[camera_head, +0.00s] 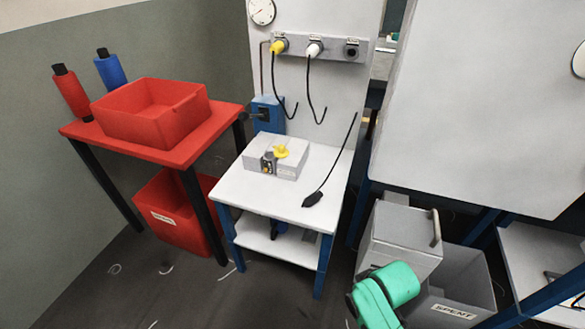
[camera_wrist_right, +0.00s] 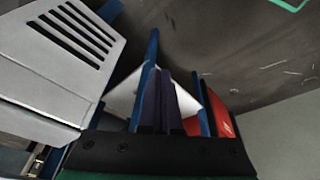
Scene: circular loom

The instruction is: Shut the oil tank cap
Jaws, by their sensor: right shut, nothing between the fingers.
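A grey box, likely the oil tank (camera_head: 290,168), sits on the white table in the head view. A yellow part, likely its cap (camera_head: 283,151), is on top; it is too small to tell whether it is open or shut. A dark fitting with a small yellow knob (camera_head: 267,168) is on the box's front. My right gripper shows in the right wrist view (camera_wrist_right: 167,75), fingers together and empty, apart from the tank. The tank is not clear in that view. In the head view only a green part of my arm shows at the bottom. My left gripper is not in view.
The white table (camera_head: 255,205) also bears a black cable-ended tool (camera_head: 313,198). A red table (camera_head: 195,150) with a red bin (camera_head: 150,112) stands left. A grey cabinet (camera_head: 400,235) and a grey "SPENT" bin (camera_head: 465,280) stand right, below a large white panel (camera_head: 480,100).

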